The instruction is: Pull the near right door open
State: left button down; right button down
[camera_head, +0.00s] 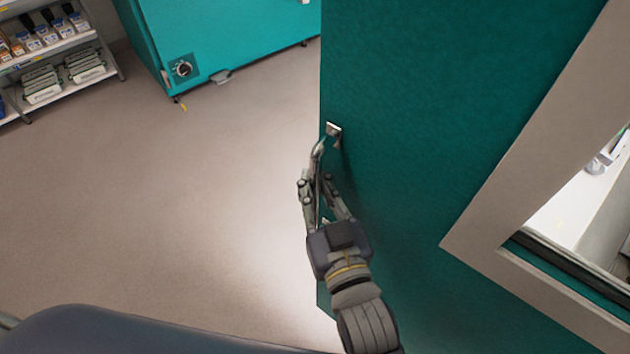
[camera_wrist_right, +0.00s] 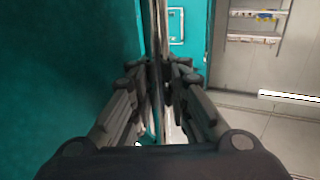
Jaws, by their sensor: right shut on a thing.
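The teal door (camera_head: 420,130) fills the right half of the head view, with a grey-framed window in it. Its upright metal handle (camera_head: 333,129) sits close to the door's left edge. My right gripper (camera_head: 322,180) is shut on the handle, with a finger on each side of it. In the right wrist view the handle (camera_wrist_right: 157,30) runs upright between the fingers, and the door face (camera_wrist_right: 60,70) is on the left. The fingers hide part of the handle. My left gripper is not in view.
Open floor (camera_head: 200,190) lies left of the door's edge. A teal cabinet (camera_head: 240,40) with a dial stands at the back. A rack (camera_head: 75,42) with bottles and trays is at the far left. A pale surface (camera_head: 580,205) shows through the window.

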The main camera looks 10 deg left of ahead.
jog(key=shift+d+f, duration=0.15)
jog(key=shift+f, duration=0.05)
jog(key=c, duration=1.7)
grip_release()
jog(key=shift+o, duration=0.8)
jog(key=shift+d+r, duration=0.15)
jog(key=shift+d, duration=0.1)
jog(key=shift+s+a, duration=0.1)
jog(key=shift+a, duration=0.05)
jog(key=v, duration=1.2)
